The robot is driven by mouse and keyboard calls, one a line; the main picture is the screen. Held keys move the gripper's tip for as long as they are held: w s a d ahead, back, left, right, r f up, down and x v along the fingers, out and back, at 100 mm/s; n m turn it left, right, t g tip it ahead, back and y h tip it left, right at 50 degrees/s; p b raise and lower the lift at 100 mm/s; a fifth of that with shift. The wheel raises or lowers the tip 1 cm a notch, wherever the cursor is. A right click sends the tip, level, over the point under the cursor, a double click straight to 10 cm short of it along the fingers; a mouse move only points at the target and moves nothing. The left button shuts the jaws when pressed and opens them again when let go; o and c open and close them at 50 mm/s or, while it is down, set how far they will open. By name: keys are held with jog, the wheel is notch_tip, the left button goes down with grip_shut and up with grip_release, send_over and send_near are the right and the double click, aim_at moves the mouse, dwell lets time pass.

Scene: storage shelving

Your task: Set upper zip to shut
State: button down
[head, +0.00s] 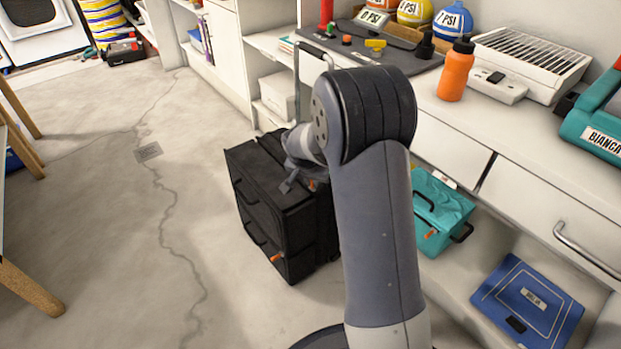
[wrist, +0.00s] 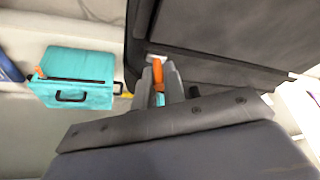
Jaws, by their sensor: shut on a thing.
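A black suitcase (head: 262,185) with a raised handle stands on the floor left of my arm. An orange pull (head: 277,257) shows low on its front. Another orange pull (head: 312,185), on the upper zip, shows higher up, beside my gripper (head: 290,186). In the wrist view the suitcase's dark side (wrist: 230,45) fills the upper right. There my gripper (wrist: 164,88) is shut on the orange zip pull (wrist: 157,72) at the suitcase's edge. The arm hides part of the suitcase, and I cannot tell how far the upper zip runs.
A teal case (head: 438,212) and a blue case (head: 528,302) lie under the counter at right; the teal case also shows in the wrist view (wrist: 85,65). An orange bottle (head: 456,72) stands on the counter. Floor (head: 110,240) left of the suitcase is clear.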

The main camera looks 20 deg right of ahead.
jog(key=shift+s+f, duration=0.15)
jog(key=shift+s, duration=0.1)
jog(key=c, duration=1.5)
grip_release()
jog(key=shift+r, duration=0.3)
jog(key=p+v, duration=0.4)
jog(key=v, duration=0.6)
jog(key=shift+s+r, duration=0.1)
jog(key=shift+r, duration=0.1)
jog(key=shift+f, duration=0.1)
